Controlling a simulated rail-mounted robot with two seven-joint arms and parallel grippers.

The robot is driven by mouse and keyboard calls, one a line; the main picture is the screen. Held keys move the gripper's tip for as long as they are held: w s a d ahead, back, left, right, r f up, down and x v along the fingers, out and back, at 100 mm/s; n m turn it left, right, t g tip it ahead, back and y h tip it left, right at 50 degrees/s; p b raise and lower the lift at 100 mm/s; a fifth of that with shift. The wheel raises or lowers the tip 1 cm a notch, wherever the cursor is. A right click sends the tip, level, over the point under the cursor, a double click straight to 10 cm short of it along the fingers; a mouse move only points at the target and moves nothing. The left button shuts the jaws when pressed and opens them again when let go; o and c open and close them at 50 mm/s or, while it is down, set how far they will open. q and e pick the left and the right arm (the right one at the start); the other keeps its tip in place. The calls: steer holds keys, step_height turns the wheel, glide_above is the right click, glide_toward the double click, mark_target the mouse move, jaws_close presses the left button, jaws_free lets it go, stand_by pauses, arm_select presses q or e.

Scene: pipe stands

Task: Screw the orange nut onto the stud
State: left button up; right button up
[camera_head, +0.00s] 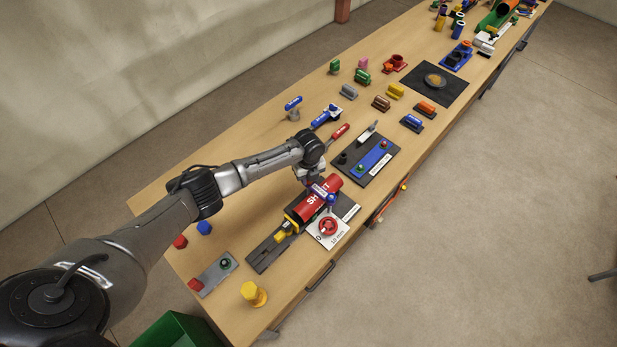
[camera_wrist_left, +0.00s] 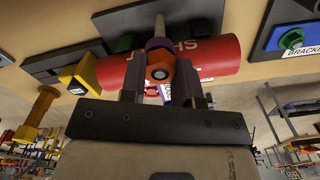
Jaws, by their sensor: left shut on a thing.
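An orange nut (camera_wrist_left: 160,73) with a dark centre shows between the fingers of my left gripper (camera_wrist_left: 160,92) in the left wrist view. The fingers are closed in on it from both sides. In the head view my left gripper (camera_head: 316,180) is low over the worktable, at the red cylinder; the nut cannot be made out there. A thin grey rod (camera_wrist_left: 159,24), possibly the stud, shows just above the nut in the wrist view; I cannot tell whether they touch. The red lettered cylinder (camera_wrist_left: 222,57) lies behind the fingers. My right gripper is not in view.
The red cylinder (camera_head: 308,210) lies on a dark plate with a yellow fitting (camera_head: 284,231). A white plate with a red wheel (camera_head: 328,226) is close by. A blue bracket board (camera_head: 372,160) lies beyond. A yellow bolt (camera_head: 252,292) stands at the near end.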

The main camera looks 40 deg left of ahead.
arm_select(q)
steer(key=shift+r, duration=0.1)
steer(key=o, duration=1)
